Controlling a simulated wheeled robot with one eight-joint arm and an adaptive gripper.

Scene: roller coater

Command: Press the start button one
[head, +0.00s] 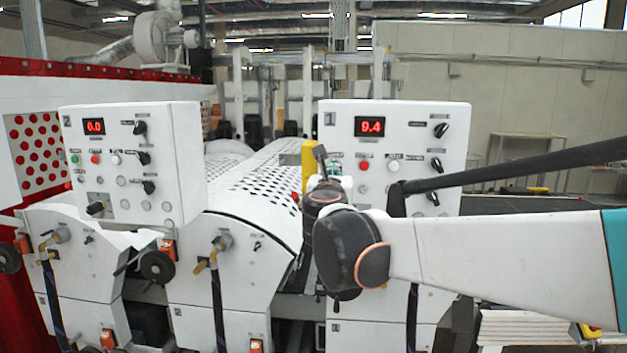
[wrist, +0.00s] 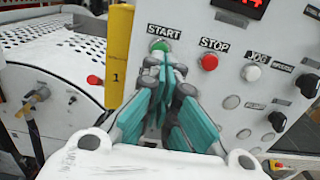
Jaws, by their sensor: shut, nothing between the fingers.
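The green start button (wrist: 159,46) sits under the START label on the white panel in the wrist view. My gripper (wrist: 163,62) is shut and empty, its teal-padded fingers together. Its tips are right at the lower edge of the button and overlap it in the picture; I cannot tell whether they touch it. In the head view the panel marked 1 (head: 395,120) stands at the right, its red display (head: 369,127) reading 9.4. My arm and gripper mostly hide the start button there.
The red stop button (wrist: 209,62) and white jog button (wrist: 251,73) are right of start. A yellow post (wrist: 117,52) and a red button (wrist: 94,80) are to the left. A second panel (head: 130,160), showing 0.0, stands left in the head view.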

